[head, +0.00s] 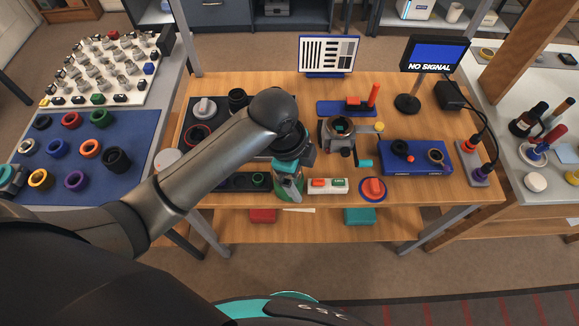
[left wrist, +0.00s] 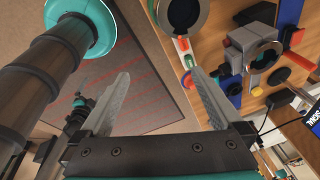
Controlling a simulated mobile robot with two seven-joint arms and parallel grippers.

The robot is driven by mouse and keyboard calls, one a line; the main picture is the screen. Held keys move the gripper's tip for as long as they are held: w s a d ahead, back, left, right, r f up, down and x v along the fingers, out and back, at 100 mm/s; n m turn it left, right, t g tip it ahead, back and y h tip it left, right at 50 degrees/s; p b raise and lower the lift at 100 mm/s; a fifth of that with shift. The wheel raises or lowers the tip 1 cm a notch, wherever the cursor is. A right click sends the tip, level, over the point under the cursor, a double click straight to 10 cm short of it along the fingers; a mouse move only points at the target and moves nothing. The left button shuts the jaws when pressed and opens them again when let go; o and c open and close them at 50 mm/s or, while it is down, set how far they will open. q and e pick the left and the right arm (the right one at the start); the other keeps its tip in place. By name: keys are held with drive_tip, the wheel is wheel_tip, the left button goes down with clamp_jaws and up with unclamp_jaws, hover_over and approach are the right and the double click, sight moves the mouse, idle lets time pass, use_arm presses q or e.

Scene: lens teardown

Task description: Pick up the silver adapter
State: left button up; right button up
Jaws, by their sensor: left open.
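A silver, round, knob-like piece (head: 204,107) stands on the dark tray at the back left of the wooden table. It may be the silver adapter, but I cannot tell for sure. My left gripper (head: 289,190) is at the table's front edge, right of and nearer than that piece. My left arm hides part of the tray. My right gripper is not in view.
A grey vise (head: 340,132) stands mid-table, with a red-and-green switch box (head: 328,186) and red button (head: 373,188) in front. A blue tray (head: 415,158) lies right. A NO SIGNAL monitor (head: 434,53) stands behind. A blue mat (head: 66,160) with coloured rings is left.

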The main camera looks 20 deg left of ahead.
use_arm(q)
drive_tip(key=w+a+r+m+g+y, duration=0.1)
drive_tip(key=w+a+r+m+y, duration=0.1)
drive_tip(key=w+a+r+m, duration=0.45)
drive_tip(key=shift+m, duration=0.75)
drive_tip(key=f, duration=0.5)
drive_tip(key=s+d+f, duration=0.1)
drive_tip(key=f, duration=0.4)
drive_tip(key=d+f+b, duration=0.1)
drive_tip(key=f, duration=0.4)
drive_tip(key=shift+s+d+f, duration=0.1)
drive_tip(key=shift+s+f, duration=0.15)
drive_tip(key=shift+s, duration=0.15)
drive_tip(key=shift+c, duration=0.4)
drive_tip(key=shift+r, duration=0.1)
drive_tip(key=c, duration=1.1)
